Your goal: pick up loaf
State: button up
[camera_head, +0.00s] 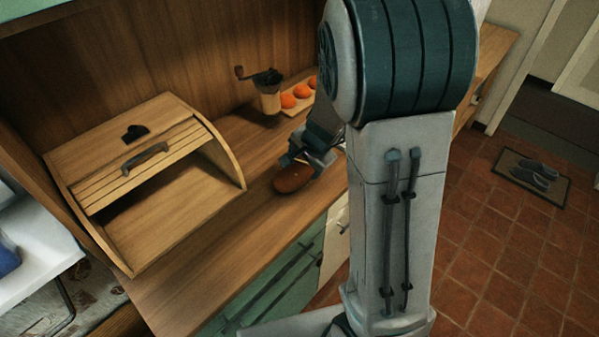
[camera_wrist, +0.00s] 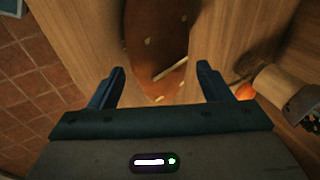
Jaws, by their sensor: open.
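The brown loaf (camera_head: 293,178) lies on the wooden counter near its front edge, to the right of the bread box. My gripper (camera_head: 300,160) is at the loaf's far end, close above the counter; my arm hides part of that area. In the wrist view the loaf (camera_wrist: 160,45) is dark reddish brown with pale flecks and lies ahead of and between the fingers. My gripper (camera_wrist: 160,88) is open there, with a finger on each side and nothing held. I cannot tell whether either finger touches the loaf.
A wooden bread box (camera_head: 150,175) with its lid partly raised stands left on the counter (camera_head: 195,290). A coffee grinder (camera_head: 268,98) and several orange fruits (camera_head: 289,101) on a board stand behind the gripper. The counter's front edge is close to the loaf, with tiled floor (camera_head: 480,270) beyond.

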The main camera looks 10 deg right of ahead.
aim_at(302, 165)
jog(key=b+x, duration=0.1)
jog(key=x, duration=0.3)
jog(key=shift+f, duration=0.3)
jog(key=shift+w+r, duration=0.1)
jog(key=c, duration=0.9)
jog(key=shift+o, duration=0.2)
